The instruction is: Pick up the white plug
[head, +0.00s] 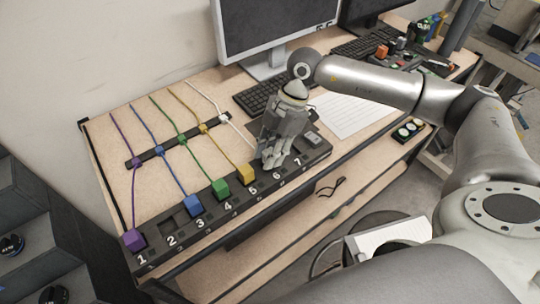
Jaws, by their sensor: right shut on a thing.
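My right gripper (272,155) points down over the numbered socket strip (160,251), around slots 5 and 6. It is shut on the white plug, which its fingers almost wholly hide. The white cable (237,131) runs from the back of the desk through a white clip (224,117) to the fingers. I cannot tell whether the plug still touches the strip. My left gripper is out of view.
Purple (134,240), blue (193,206), green (221,188) and yellow (246,174) plugs stand in the strip to the left. A keyboard (256,97), monitor (270,30) and paper sheet (350,113) lie behind and right of the gripper.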

